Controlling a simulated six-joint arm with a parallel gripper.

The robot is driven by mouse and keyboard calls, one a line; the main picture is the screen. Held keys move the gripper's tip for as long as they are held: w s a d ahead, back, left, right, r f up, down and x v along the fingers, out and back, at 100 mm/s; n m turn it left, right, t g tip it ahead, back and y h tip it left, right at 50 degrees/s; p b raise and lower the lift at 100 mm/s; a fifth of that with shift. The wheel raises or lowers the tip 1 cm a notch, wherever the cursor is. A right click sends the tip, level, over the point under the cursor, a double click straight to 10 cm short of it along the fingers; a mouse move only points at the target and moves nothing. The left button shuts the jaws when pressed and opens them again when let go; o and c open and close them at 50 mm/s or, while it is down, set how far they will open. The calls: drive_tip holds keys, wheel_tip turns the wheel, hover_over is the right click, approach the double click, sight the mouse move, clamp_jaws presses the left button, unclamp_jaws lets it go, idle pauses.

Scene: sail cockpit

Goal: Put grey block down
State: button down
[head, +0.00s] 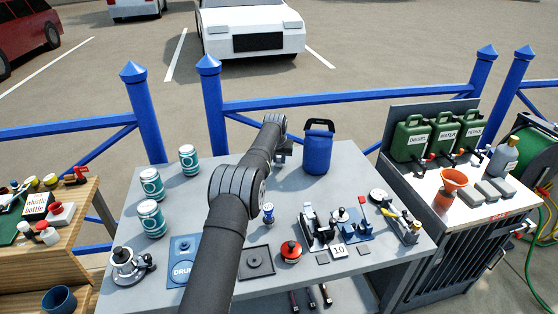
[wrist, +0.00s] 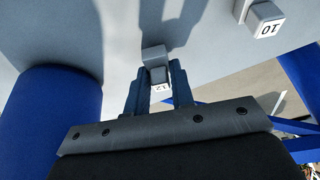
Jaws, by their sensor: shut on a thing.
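My gripper (wrist: 163,88) is shut on a small grey block (wrist: 155,55) with a white face marked 12, between its two dark blue fingers. The block is over the grey table top (wrist: 100,28); I cannot tell whether it touches it. In the head view my gripper (head: 284,150) is at the far side of the table (head: 215,178), just left of a blue lidded container (head: 317,150). My arm hides part of the table, and the held block is not clear there.
Another block marked 10 (wrist: 264,18) is nearby in the wrist view. Teal-and-white cans (head: 189,160) stand at the left. A red-knobbed item (head: 291,251) and mechanical parts (head: 320,226) occupy the front. Blue railings (head: 350,98) run behind the table.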

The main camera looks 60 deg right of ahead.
drive_tip(key=shift+f, duration=0.3)
drive_tip(key=shift+f, duration=0.1)
drive_tip(key=shift+f, duration=0.15)
drive_tip(key=c, duration=1.2)
unclamp_jaws()
drive_tip(key=shift+c, duration=0.2)
drive_tip(key=shift+r, duration=0.35)
drive_tip(key=v, duration=1.1)
drive_tip(key=shift+s+a+r, duration=0.15)
drive_tip(key=shift+a+r, duration=0.1)
drive_tip(key=shift+r, duration=0.1)
